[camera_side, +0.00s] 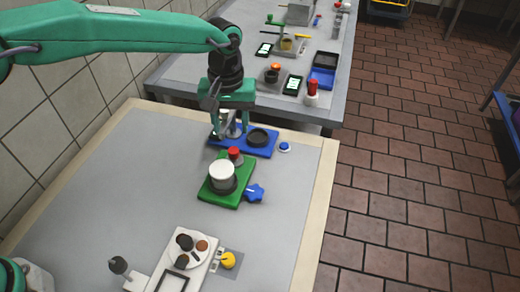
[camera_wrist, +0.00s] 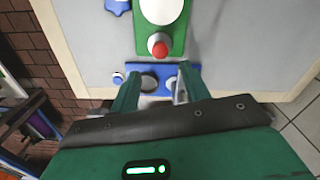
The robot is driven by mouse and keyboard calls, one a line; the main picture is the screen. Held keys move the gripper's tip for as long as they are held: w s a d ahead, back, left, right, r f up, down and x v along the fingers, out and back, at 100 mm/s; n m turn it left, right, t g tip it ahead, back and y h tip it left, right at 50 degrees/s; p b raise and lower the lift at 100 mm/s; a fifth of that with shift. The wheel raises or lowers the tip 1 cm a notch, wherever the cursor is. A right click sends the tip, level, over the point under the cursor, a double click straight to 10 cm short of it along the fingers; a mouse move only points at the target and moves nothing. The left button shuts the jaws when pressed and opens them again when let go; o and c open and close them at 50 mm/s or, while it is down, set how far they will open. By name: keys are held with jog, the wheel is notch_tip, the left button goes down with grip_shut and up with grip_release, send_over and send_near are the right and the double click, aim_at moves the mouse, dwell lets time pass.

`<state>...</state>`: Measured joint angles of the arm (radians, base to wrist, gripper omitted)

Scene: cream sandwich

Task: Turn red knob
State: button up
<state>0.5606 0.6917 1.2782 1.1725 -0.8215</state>
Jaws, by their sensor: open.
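The red knob (camera_side: 234,153) is a small red-topped piece at the back edge of a green base (camera_side: 216,194), behind a white cylinder (camera_side: 221,172). In the wrist view the red knob (camera_wrist: 158,47) shows as a round red top just beyond my fingers, near the picture's middle. My gripper (camera_side: 228,128) is open and empty, over the left part of the blue base (camera_side: 262,150), behind the red knob and apart from it. In the wrist view my gripper (camera_wrist: 160,78) has its two green fingers spread on either side of the blue base.
A dark round piece (camera_side: 258,137) sits on the blue base, with a blue button (camera_side: 285,147) to its right. A blue star-shaped knob (camera_side: 255,192) is beside the green base. A yellow knob (camera_side: 228,260) and a white board with dark discs are in front. The left of the table is clear.

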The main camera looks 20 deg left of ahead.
aim_at(233, 150)
jog(key=shift+n, duration=0.3)
jog(key=n, duration=1.1)
jog(key=shift+f, duration=0.15)
jog(key=shift+f, duration=3.8)
jog(key=c, duration=1)
